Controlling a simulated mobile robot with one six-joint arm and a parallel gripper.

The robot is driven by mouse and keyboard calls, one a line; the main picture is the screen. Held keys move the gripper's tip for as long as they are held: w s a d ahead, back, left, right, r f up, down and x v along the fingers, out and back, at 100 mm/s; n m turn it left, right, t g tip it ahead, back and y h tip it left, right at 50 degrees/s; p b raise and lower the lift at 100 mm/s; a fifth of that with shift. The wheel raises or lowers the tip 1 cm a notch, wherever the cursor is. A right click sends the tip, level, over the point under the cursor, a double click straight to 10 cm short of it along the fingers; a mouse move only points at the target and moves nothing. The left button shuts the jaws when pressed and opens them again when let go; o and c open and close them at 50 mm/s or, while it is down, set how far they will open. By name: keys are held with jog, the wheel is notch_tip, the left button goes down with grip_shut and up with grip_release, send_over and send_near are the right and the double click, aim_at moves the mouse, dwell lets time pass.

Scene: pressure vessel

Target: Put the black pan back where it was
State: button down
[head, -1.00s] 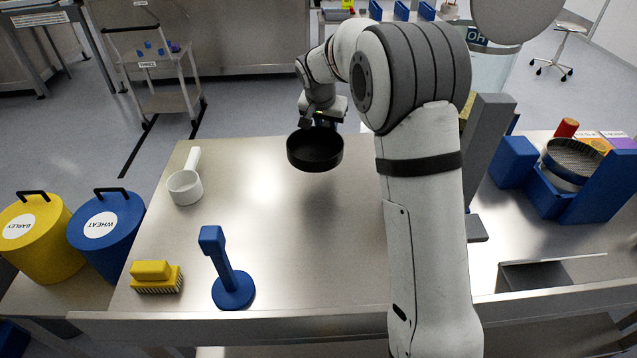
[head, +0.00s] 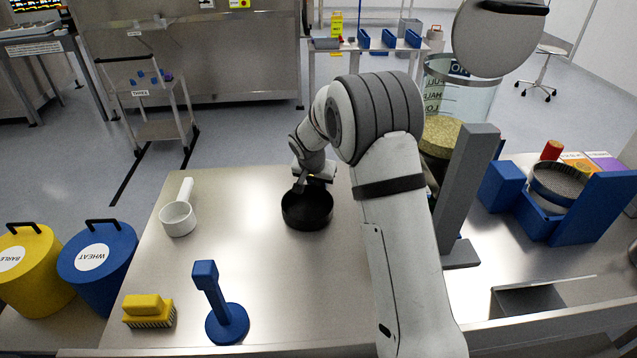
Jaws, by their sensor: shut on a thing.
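The black pan (head: 307,211) is a round, shallow, dark vessel at the far middle of the steel table (head: 262,290). My gripper (head: 303,186) is at the pan's far rim and is shut on it. The fingertips are small and partly hidden against the dark rim. The pan looks about level. It is at or very near the table top; I cannot tell whether its base touches.
A white scoop (head: 179,218) lies to the left. A blue stand (head: 227,320) and a yellow brush (head: 149,310) are at the front left. A grey upright post (head: 466,190) and a blue sieve holder (head: 535,213) are to the right. Table around the pan is clear.

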aim_at(313, 201)
jog(key=shift+f, duration=0.2)
jog(key=c, duration=1.2)
grip_release()
jog(key=shift+o, duration=0.2)
jog(key=shift+r, duration=0.1)
jog(key=shift+r, duration=0.25)
jog(key=b+v, duration=0.1)
jog(key=v, duration=1.1)
jog(key=s+d+r+n, duration=0.1)
jog(key=s+d+r, duration=0.25)
jog(key=s, duration=0.35)
jog(key=s+d+r+n, duration=0.15)
jog(key=s+d, duration=0.25)
jog(key=s, duration=0.4)
jog(key=s+d+f+n+y, duration=0.1)
jog(key=s, duration=0.8)
jog(key=s+d+n+g, duration=0.1)
jog(key=s+d, duration=0.1)
jog(key=s, duration=0.8)
jog(key=shift+s+d+f+y, duration=0.3)
jog(key=shift+f+y, duration=0.1)
